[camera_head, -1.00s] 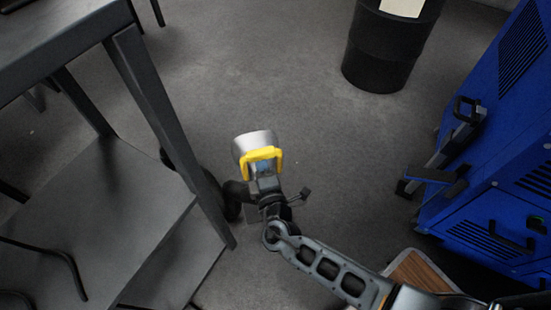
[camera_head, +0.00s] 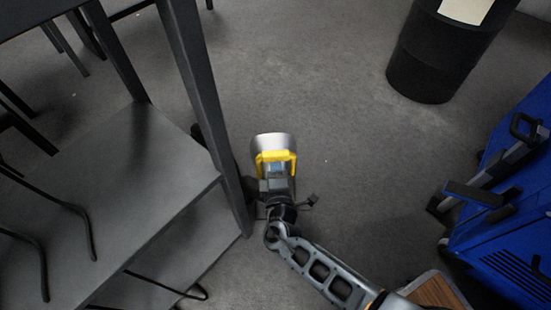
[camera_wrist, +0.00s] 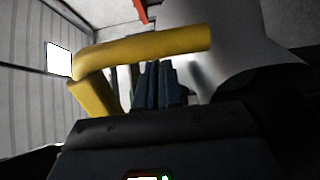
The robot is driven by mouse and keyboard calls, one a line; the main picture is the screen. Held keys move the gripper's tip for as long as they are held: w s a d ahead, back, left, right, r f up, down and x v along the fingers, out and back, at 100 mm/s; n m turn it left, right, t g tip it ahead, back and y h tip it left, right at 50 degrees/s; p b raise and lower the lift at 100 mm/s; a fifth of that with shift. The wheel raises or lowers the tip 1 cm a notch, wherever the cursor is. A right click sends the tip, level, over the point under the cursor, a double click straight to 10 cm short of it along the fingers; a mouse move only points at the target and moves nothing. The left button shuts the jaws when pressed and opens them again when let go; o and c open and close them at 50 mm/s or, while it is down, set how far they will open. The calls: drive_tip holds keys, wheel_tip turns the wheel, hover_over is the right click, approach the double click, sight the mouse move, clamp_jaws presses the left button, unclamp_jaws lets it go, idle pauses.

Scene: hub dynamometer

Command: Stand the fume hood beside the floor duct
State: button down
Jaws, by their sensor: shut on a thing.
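The fume hood (camera_head: 272,140) is a silvery, cup-like piece with a yellow handle (camera_head: 277,156), in the middle of the head view. My gripper (camera_head: 276,172) is shut on the yellow handle and holds the hood out over the grey floor. In the wrist view the fingers of my gripper (camera_wrist: 158,82) are under the yellow bar (camera_wrist: 150,48), and the pale hood (camera_wrist: 235,45) fills the upper right. I cannot tell how high the hood is above the floor. A dark round shape (camera_head: 240,190), perhaps the floor duct, shows partly behind the table leg, left of my gripper.
A black table with a lower shelf (camera_head: 130,190) stands close on the left, its leg (camera_head: 207,95) near my gripper. A black drum (camera_head: 440,50) stands at the upper right. A blue cabinet (camera_head: 515,230) is at the right. The floor (camera_head: 340,120) between is clear.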

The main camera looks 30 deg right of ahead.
drive_tip(key=shift+w, duration=0.1)
drive_tip(key=c, duration=1.6)
unclamp_jaws()
drive_tip(key=shift+f, duration=0.1)
drive_tip(key=shift+c, duration=0.2)
drive_tip(key=o, duration=0.4)
drive_tip(key=shift+c, duration=0.2)
drive_tip(key=shift+s+a, duration=0.1)
drive_tip(key=shift+s, duration=0.3)
drive_tip(key=p+v, duration=0.2)
drive_tip(key=v, duration=0.9)
drive_tip(key=shift+s+p, duration=0.15)
drive_tip(key=shift+p, duration=0.2)
